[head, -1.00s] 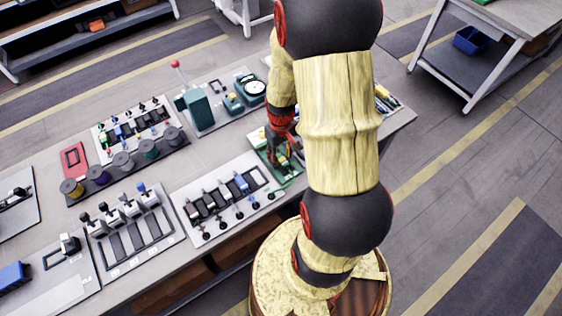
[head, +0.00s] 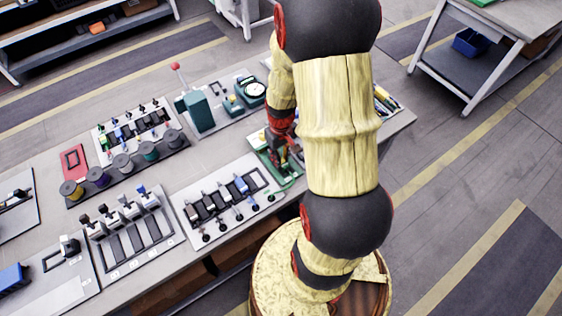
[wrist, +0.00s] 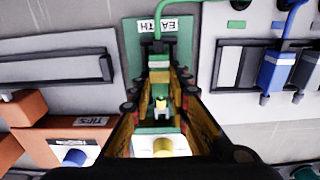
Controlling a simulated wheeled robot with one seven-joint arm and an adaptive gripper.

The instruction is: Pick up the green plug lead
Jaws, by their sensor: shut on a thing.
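The green plug lead (wrist: 159,47) shows in the wrist view as a green cord running down from the top edge to a plug body between my fingers. It lies over a green plate marked EARTH (wrist: 135,40). My gripper (wrist: 160,88) is shut on the lead's plug, with a finger on either side. Whether the plug is clear of the plate cannot be told. In the head view my gripper (head: 284,158) is over the green plate (head: 292,179) on the bench, and my arm hides part of this spot.
A grey panel with blue and dark plugs (head: 228,200) stands just left of the green plate. A blue plug (wrist: 275,72) sits close on the right in the wrist view, and an orange bin marked TIPS (wrist: 62,142) is at lower left. Spools (head: 123,160) stand farther left.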

